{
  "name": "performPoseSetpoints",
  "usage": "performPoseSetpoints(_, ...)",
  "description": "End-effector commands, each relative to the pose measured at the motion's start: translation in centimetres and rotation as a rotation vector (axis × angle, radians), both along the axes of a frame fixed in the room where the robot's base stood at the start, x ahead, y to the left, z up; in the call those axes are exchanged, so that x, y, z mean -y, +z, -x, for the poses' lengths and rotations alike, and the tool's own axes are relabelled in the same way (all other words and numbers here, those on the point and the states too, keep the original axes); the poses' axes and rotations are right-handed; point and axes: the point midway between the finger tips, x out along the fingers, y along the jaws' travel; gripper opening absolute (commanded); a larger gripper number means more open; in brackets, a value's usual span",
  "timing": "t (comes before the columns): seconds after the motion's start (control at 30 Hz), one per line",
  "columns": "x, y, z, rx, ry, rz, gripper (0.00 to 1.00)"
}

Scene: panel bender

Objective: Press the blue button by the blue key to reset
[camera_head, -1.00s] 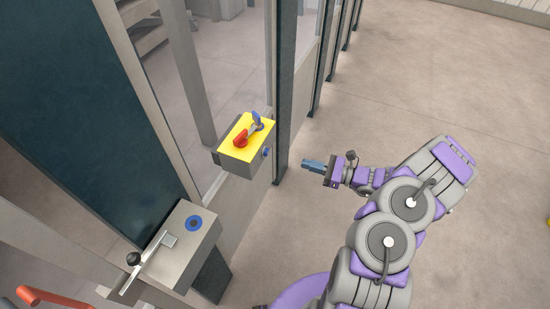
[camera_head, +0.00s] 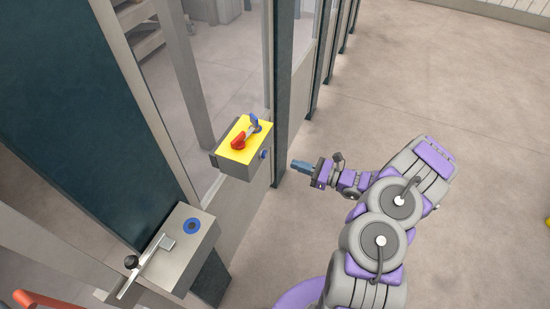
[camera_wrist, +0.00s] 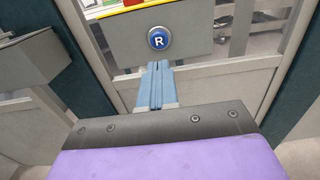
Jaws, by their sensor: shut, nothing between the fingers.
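The blue button (camera_head: 263,154) sits on the right side face of a yellow-topped grey box (camera_head: 237,163). In the wrist view the blue button (camera_wrist: 159,38) is marked with a white "R". The blue key (camera_head: 255,123) stands on the box's yellow top, beside a red knob (camera_head: 238,142). My gripper (camera_head: 294,164) is shut and empty, to the right of the button and apart from it, with its tips toward the box. In the wrist view my gripper (camera_wrist: 157,66) shows its tips just below the button in the picture.
A grey box (camera_head: 208,236) with a blue ring-shaped button (camera_head: 192,226) and a lever handle (camera_head: 147,265) stands at lower left.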

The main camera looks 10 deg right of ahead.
Motion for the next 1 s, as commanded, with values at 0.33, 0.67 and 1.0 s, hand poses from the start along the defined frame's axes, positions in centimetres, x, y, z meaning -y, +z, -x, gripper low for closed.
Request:
performPoseSetpoints(0.33, -5.2, -0.1, -3.8, 0.000, 0.003, 0.001, 0.00)
performPoseSetpoints(0.67, -7.1, 0.0, -5.3, 0.000, 0.000, 0.001, 0.00)
performPoseSetpoints(1.0, -7.2, 0.0, -5.3, 0.000, 0.000, 0.001, 0.00)
